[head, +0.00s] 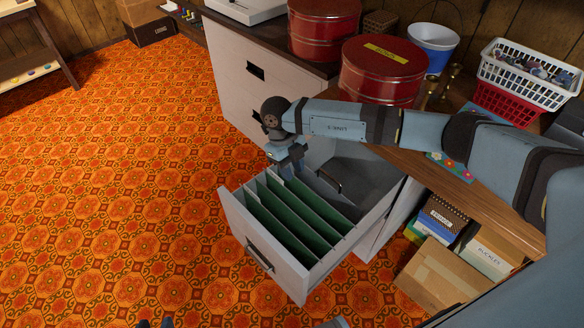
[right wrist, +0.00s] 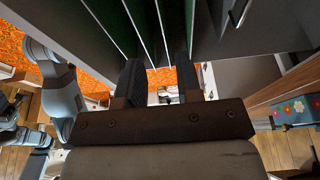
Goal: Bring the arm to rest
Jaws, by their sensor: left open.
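My right arm (head: 335,122) reaches in from the right across the wooden worktop, its wrist bent down. Green hanging files (head: 290,220) fill the front part of the drawer and also show close by in the right wrist view (right wrist: 138,25).
The orange carpet (head: 110,180) at the left is clear.

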